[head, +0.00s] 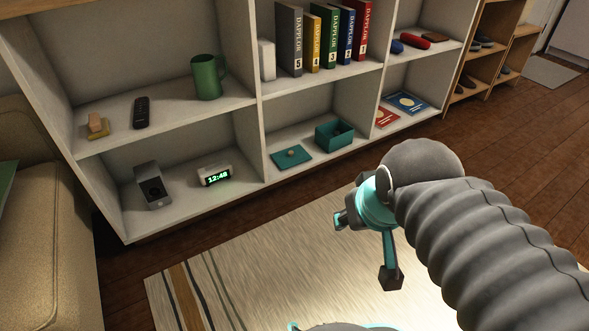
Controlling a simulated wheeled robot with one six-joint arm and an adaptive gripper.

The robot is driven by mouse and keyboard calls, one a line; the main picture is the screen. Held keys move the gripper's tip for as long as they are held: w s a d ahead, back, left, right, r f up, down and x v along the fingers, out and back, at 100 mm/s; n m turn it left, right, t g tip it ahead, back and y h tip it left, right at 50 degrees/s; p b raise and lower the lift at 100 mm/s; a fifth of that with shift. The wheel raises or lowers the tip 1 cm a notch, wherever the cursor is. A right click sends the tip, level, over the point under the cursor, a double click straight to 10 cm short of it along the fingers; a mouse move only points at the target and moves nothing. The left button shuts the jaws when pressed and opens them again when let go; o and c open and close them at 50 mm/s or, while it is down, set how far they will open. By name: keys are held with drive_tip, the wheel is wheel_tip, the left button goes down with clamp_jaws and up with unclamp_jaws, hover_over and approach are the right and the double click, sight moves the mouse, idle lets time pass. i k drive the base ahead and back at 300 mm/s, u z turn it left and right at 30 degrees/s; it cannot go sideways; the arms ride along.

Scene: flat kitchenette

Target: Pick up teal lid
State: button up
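The teal lid (291,157) is a flat square with a small knob. It lies on the bottom shelf of the white shelving unit, in the middle compartment. A teal box (335,134), open at the top, stands just to its right with something dark inside. My gripper (366,250) is in front of the shelf, above the rug, to the lower right of the lid in the picture and apart from it. Its two fingers are spread wide and nothing is between them.
A clock (215,176) and a grey speaker (152,186) stand in the bottom left compartment. Booklets (406,102) lie in the bottom right one. Upright dividers (249,146) and the shelf above bound the lid's compartment. A beige sofa (45,220) is at left. The striped rug (260,250) is clear.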

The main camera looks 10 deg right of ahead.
sight(285, 160)
drive_tip(key=k, duration=0.85)
drive_tip(key=u, duration=0.7)
drive_tip(key=i, duration=1.7)
drive_tip(key=z, duration=0.9)
drive_tip(key=i, duration=0.3)
drive_tip(key=z, duration=0.25)
